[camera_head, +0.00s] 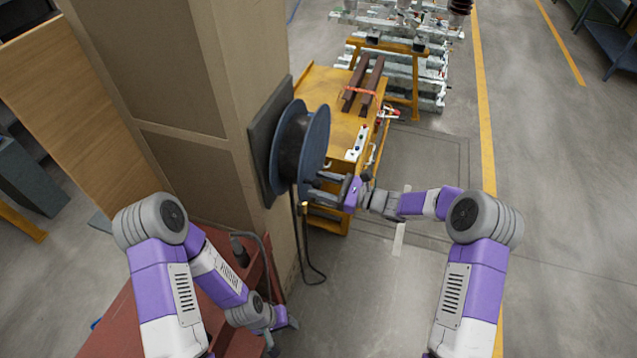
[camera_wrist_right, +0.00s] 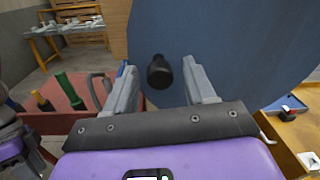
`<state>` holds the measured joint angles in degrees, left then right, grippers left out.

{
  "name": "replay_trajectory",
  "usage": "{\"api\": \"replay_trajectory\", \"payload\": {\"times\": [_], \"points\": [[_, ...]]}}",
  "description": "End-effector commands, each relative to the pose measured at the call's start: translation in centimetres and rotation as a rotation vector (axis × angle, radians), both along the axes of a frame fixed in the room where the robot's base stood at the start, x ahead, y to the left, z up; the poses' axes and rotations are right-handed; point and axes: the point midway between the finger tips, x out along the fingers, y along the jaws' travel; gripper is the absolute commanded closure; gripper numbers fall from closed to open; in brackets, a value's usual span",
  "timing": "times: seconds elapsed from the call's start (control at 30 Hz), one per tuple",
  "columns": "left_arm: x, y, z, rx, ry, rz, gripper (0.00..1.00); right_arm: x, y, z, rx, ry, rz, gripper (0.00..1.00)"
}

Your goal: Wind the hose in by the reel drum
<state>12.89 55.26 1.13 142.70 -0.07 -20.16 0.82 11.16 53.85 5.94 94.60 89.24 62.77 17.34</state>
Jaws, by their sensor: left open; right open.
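The blue reel drum (camera_head: 315,138) is mounted on a dark plate (camera_head: 264,140) on the side of the tan pillar. Black hose (camera_head: 288,150) is wound on it, and a loose length (camera_head: 310,272) hangs below in a loop. My right gripper (camera_head: 318,186) is at the drum's outer face. In the right wrist view its open fingers (camera_wrist_right: 158,72) stand on either side of a black knob (camera_wrist_right: 159,73) on the blue disc (camera_wrist_right: 225,45); contact is not visible. My left gripper (camera_head: 280,338) is open and low, beside the red cart (camera_head: 130,318), away from the drum.
A yellow cart (camera_head: 325,95) with dark bars stands just behind the drum. A rack of metal parts (camera_head: 425,70) is farther back. The tan pillar (camera_head: 235,60) closes off the left. The grey floor (camera_head: 560,200) on the right is clear.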

Motion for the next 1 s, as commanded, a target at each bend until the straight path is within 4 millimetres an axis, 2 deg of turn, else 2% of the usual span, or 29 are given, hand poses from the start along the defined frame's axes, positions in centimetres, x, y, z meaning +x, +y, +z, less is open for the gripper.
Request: {"api": "replay_trajectory", "payload": {"times": [0.13, 0.4, 0.77, 1.0], "points": [[0.0, 0.0, 0.14, 0.0, 0.0, 0.0, 0.56, 0.32, 0.96, 0.01, -0.001, -0.001, 0.001, 0.45], [0.0, -0.01, 0.13, 0.0, 0.0, 0.0, 0.56, 0.37, 1.07, -0.03, -0.001, 0.0, 0.001, 0.45], [0.01, 0.0, 0.13, 0.0, 0.0, 0.0, 0.56, 0.36, 1.04, -0.04, -0.002, 0.001, 0.001, 1.0], [0.01, -0.01, 0.15, 0.0, 0.0, 0.0, 0.56, 0.36, 1.04, -0.03, -0.002, 0.002, 0.001, 1.0]]}}
